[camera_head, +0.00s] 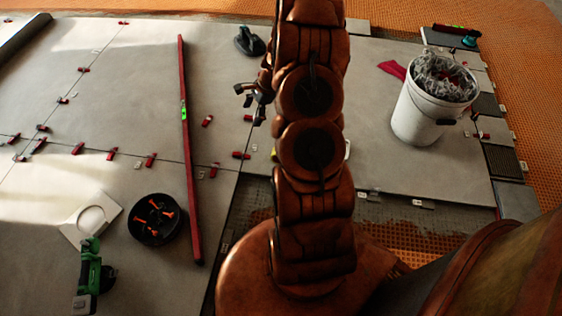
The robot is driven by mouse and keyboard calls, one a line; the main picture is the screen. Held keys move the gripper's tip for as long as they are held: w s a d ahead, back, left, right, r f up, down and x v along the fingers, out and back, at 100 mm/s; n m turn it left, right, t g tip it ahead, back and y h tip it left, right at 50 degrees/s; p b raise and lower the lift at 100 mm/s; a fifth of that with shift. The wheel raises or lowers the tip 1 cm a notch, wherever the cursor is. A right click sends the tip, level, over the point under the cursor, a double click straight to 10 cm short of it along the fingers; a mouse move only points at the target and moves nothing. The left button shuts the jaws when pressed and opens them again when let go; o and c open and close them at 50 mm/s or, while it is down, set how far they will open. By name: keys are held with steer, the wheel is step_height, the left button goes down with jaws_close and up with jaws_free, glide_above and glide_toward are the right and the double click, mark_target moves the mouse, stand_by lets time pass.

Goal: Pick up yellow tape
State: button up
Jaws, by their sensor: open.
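No roll of yellow tape is clearly visible in the head view. A tiny yellow patch (274,155) shows at the left edge of my arm, on the tiles. It is too small and too covered to tell what it is. My arm stands upright through the middle of the picture and hides the floor behind it. My gripper (250,97) shows its dark fingers just left of the arm's upper part, over the tiles. It is open, and nothing shows between its fingers.
A long red spirit level (188,165) lies left of my arm. A dark round tray (155,220), a green power tool (92,275) and a suction lifter (249,41) lie on the tiles. A white bucket (419,118) stands right. Several red wedges line the joints.

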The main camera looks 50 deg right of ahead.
steer(key=s+d+f+m+b, duration=0.2)
steer(key=d+f, duration=0.2)
steer(key=f, duration=0.4)
steer(key=s+d+f+m+h+b, duration=0.1)
steer(key=s+d+f+m+b, duration=0.1)
steer(key=d+f, duration=0.3)
steer(key=s+d+f+m+t+b, duration=0.1)
steer(key=s+d+f+m+b, duration=0.1)
steer(key=f, duration=0.9)
steer(key=shift+s+d+f+m+b, duration=0.1)
steer(key=shift+d+f+m+b, duration=0.2)
steer(key=shift+d, duration=0.35)
steer(key=shift+d+f+m+b, duration=0.1)
steer(key=shift+d+m+b, duration=0.25)
steer(key=shift+d, duration=0.3)
steer(key=shift+f, duration=0.3)
steer(key=shift+b+x, duration=0.45)
steer(key=shift+x, duration=0.3)
steer(key=shift+w+a+b+x, duration=0.15)
steer(key=shift+b+x, duration=0.65)
steer(key=shift+x, duration=0.6)
steer(key=shift+w+a+b+x, duration=0.1)
steer(key=shift+b+x, duration=0.65)
steer(key=shift+x, duration=0.65)
steer(key=shift+r, duration=0.2)
steer(key=c, duration=1.1)
steer(key=shift+o, duration=0.2)
